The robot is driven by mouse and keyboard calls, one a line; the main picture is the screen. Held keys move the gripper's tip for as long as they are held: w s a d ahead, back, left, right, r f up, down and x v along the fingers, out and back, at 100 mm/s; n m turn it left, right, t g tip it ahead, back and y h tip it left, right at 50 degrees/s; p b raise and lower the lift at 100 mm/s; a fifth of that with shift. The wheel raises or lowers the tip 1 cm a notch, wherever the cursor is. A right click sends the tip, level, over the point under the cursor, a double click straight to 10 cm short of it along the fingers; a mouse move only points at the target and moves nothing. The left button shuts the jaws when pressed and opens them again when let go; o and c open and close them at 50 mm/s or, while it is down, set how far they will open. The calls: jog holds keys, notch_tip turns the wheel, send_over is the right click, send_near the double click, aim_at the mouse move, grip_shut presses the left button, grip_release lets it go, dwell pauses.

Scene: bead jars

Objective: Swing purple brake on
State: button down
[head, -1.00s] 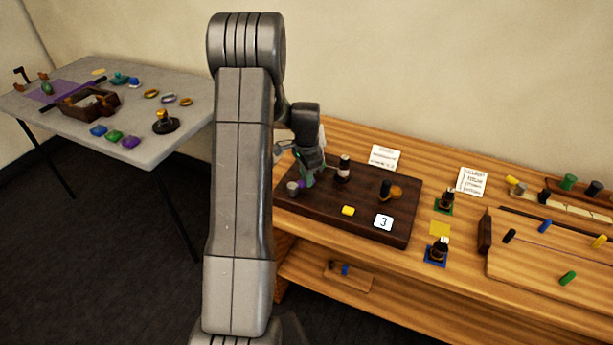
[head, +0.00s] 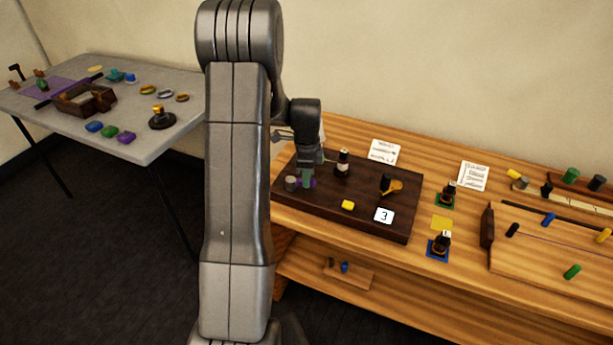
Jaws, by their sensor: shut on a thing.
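The purple brake (head: 313,184) is a small purple piece at the left part of the dark wooden board (head: 350,214). It shows only partly, beside and behind my fingertips. My gripper (head: 307,182) points down over the board and is shut on the purple brake. The fingers hide most of it, so I cannot tell exactly how it is turned. A grey cylinder (head: 291,183) stands just left of my fingertips.
A black peg (head: 385,182) with an orange piece (head: 394,187), a yellow block (head: 348,205) and a card marked 3 (head: 383,215) are farther right. A grey table (head: 170,140) stands left.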

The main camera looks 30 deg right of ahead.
jog(key=shift+s+a+m+b, duration=0.25)
jog(key=shift+s+m, duration=0.05)
jog(key=shift+m, duration=0.6)
jog(key=shift+s+a+m+b, duration=0.2)
jog(key=shift+s+m, duration=0.05)
jog(key=shift+m, duration=0.65)
jog(key=c, duration=1.3)
grip_release()
notch_tip(320, 180, up, 14)
jog(key=shift+f, duration=0.1)
